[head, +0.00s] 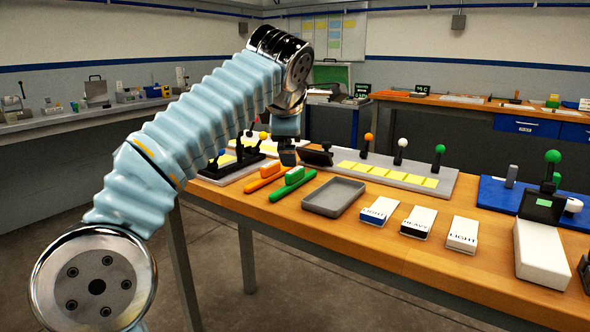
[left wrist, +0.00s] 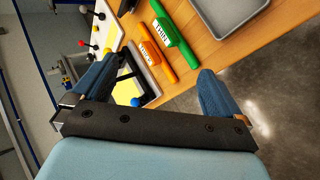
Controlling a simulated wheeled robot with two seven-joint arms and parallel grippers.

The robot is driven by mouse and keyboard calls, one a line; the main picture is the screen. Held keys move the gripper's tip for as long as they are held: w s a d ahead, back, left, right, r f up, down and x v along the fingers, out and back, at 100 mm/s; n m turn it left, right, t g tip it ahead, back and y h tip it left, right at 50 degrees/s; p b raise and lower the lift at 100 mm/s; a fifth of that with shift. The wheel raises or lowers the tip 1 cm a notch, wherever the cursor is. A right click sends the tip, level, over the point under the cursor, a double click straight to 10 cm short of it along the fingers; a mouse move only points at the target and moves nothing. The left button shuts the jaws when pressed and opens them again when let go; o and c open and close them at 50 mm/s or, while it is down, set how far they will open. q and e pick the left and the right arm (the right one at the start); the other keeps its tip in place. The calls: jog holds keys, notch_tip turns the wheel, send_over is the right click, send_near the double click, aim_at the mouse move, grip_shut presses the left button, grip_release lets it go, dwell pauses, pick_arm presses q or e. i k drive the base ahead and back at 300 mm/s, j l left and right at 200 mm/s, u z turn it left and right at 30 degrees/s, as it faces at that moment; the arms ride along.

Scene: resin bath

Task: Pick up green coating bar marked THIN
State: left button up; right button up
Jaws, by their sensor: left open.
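In the left wrist view the green bar (left wrist: 184,50) shows a label that seems to read THIN. An orange bar (head: 264,178) lies beside it, also labelled, and shows in the left wrist view (left wrist: 167,70). My left gripper (head: 287,154) is above and behind the bars, pointing down. In the left wrist view the gripper (left wrist: 152,86) has its blue fingers wide apart with nothing between them. Both bars lie beyond the fingertips. My right gripper is not seen.
A grey tray (head: 334,197) sits right of the green bar. A grey board with yellow squares (head: 390,175) and ball-topped levers stands behind. A black lever stand (head: 238,160) is close to the left gripper.

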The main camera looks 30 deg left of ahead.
aim_at(296, 177)
jog(key=k+l, duration=0.3)
jog(key=k, duration=0.15)
jog(key=k+l, duration=0.35)
jog(key=k, duration=0.1)
